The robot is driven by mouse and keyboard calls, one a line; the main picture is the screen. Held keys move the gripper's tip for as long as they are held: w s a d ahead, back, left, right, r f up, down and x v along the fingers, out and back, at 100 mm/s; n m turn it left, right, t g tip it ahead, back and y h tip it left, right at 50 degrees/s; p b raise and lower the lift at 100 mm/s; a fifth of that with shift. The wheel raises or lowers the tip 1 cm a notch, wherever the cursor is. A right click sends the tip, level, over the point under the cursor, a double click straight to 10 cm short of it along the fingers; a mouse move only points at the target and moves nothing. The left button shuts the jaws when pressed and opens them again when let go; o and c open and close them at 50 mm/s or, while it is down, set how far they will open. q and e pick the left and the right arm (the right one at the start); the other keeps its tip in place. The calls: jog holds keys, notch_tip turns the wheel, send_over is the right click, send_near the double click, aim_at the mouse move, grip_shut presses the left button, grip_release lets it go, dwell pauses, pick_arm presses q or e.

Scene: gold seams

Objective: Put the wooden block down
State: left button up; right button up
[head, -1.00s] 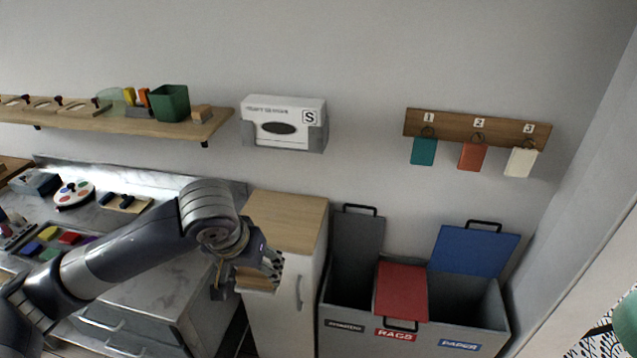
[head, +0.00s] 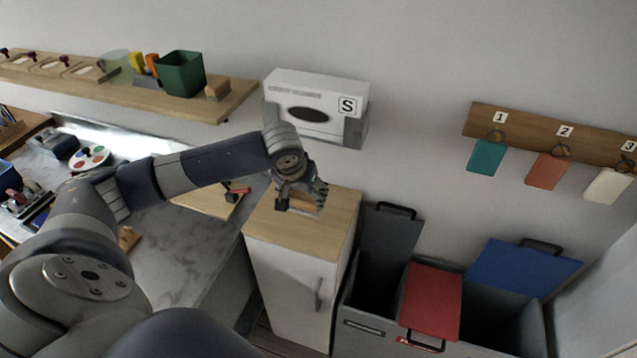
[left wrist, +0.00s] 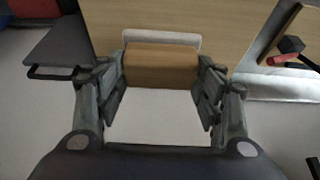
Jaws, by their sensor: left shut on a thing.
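My left gripper (head: 302,196) is over the wooden top (head: 325,232) of the white cabinet, with its fingers pointing away from the arm. In the left wrist view the left gripper (left wrist: 162,84) is shut on the wooden block (left wrist: 160,66), with one finger on each side of it. The block lies crosswise near the edge of the cabinet top (left wrist: 215,25). A pale strip (left wrist: 162,38) shows just beyond the block. I cannot tell whether the block touches the cabinet top. The right gripper is not in view.
A glove box (head: 318,95) hangs on the wall behind the cabinet. Bins with a red lid (head: 430,300) and a raised blue lid (head: 520,272) stand to the right. A red-handled tool (head: 237,190) lies on a board to the left. Much of the cabinet top is clear.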

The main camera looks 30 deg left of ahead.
pick_arm(q)
jog(key=w, duration=0.1)
jog(key=w+f, duration=0.1)
jog(key=w, duration=0.1)
jog(key=w+a+f, duration=0.1)
jog(key=shift+w+f+p, duration=0.2)
jog(key=shift+w+p, duration=0.1)
jog(key=shift+w+a+f, duration=0.2)
jog(key=shift+w+f, duration=0.05)
jog(key=shift+w, duration=0.15)
jog(key=shift+w+a+f, duration=0.1)
jog(key=shift+w+f, duration=0.15)
jog(key=shift+w, duration=0.25)
jog(key=shift+w+a+f+p, duration=0.2)
jog(key=shift+w+f+p, duration=0.15)
jog(key=shift+w+f, duration=0.4)
jog(key=shift+w+a+f, duration=0.1)
jog(key=shift+w+f, duration=0.15)
jog(key=shift+w, duration=0.15)
jog(key=shift+s, duration=0.1)
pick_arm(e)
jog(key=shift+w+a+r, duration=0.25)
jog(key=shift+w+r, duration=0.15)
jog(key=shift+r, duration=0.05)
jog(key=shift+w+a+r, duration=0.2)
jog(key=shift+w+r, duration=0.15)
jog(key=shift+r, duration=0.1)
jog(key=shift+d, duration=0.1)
